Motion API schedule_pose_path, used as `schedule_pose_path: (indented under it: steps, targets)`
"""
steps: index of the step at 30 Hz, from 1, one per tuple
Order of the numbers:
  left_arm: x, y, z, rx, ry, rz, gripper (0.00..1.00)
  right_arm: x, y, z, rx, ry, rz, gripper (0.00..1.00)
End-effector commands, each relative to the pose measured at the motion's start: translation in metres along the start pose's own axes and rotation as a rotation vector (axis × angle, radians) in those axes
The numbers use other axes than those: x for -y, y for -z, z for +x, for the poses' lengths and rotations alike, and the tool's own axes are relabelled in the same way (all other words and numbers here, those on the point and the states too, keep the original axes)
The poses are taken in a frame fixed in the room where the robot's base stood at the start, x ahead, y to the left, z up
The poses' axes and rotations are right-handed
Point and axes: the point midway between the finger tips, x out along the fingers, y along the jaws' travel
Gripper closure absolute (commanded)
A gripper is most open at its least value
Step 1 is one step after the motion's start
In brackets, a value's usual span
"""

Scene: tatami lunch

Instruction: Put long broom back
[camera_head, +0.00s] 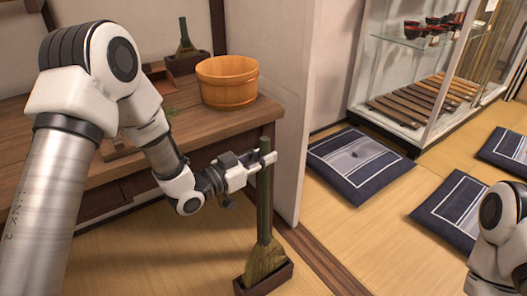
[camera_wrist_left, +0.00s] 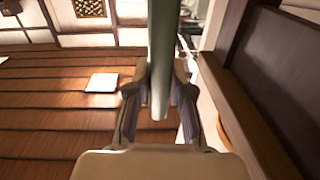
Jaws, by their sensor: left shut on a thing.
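The long broom (camera_head: 264,200) has a green handle and brownish-green bristles. It stands nearly upright, bristles down, and the lower edge of the bristles is hidden by the rim of a dark wooden box (camera_head: 276,283) on the floor. I cannot tell whether it touches the box's bottom. My left gripper (camera_head: 264,158) is shut on the handle near its top end. In the left wrist view the handle (camera_wrist_left: 163,50) runs between the two fingers (camera_wrist_left: 159,98). My right gripper is out of view; only part of my right arm shows at the lower right.
A wooden counter (camera_head: 115,185) holds a wooden tub (camera_head: 227,82) and a small broom (camera_head: 185,40) in a dark box (camera_head: 187,64). A white wall post (camera_head: 292,120) stands just right of the broom. Cushions (camera_head: 360,163) and a glass cabinet (camera_head: 420,75) are to the right.

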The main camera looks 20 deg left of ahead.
Motion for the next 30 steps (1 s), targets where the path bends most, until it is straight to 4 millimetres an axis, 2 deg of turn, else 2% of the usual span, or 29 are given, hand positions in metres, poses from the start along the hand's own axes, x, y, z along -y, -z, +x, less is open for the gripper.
schedule_pose_path:
  steps: [12, 21, 25, 30]
  targets:
    - [0.000, -0.047, 0.000, -0.001, 0.000, 0.001, 1.00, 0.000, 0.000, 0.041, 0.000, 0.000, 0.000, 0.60]
    - [0.000, -0.081, 0.000, 0.000, 0.000, 0.000, 1.00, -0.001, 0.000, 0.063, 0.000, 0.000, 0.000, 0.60]
    - [0.000, -0.090, 0.000, -0.001, 0.000, 0.000, 1.00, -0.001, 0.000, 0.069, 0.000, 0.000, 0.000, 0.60]
    - [0.000, -0.093, 0.000, -0.002, 0.000, 0.001, 1.00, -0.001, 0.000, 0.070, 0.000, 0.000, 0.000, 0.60]
